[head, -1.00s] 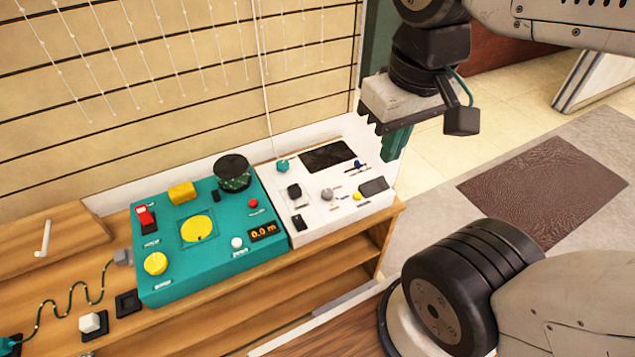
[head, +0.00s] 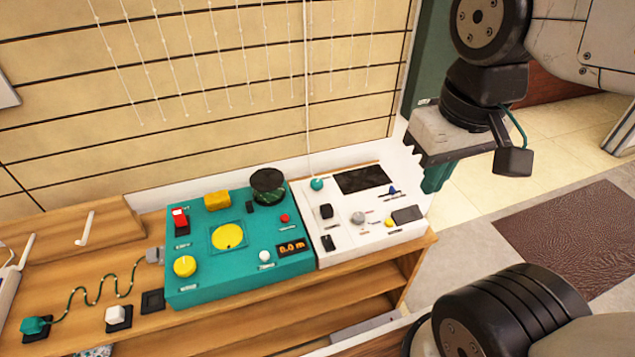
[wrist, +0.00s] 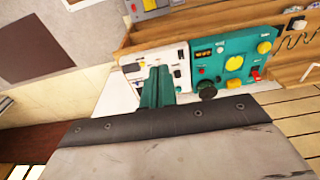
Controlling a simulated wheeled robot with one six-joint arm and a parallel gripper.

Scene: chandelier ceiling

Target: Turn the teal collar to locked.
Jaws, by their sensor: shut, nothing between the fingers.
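No part is clearly readable as the collar. Teal candidates in the head view are a teal plug (head: 33,325) at the cord's end at lower left, and a small teal knob (head: 316,184) at the foot of a white line on the white panel. A dark round part (head: 268,186) with a green patterned side stands at the teal box's (head: 240,285) back right. Lock markings are too small to read. My gripper (head: 434,180), with teal fingers, is shut and empty, in the air by the white panel's right end. The wrist view shows the shut fingers (wrist: 157,88) in front of the panels.
The white panel (head: 347,240) carries small knobs and switches. The teal box has a red switch (head: 180,217), yellow knobs and a display (head: 291,248). Both stand on a wooden shelf (head: 345,280) against a slatted wall (head: 230,110). Floor with a brown mat (head: 575,235) lies right.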

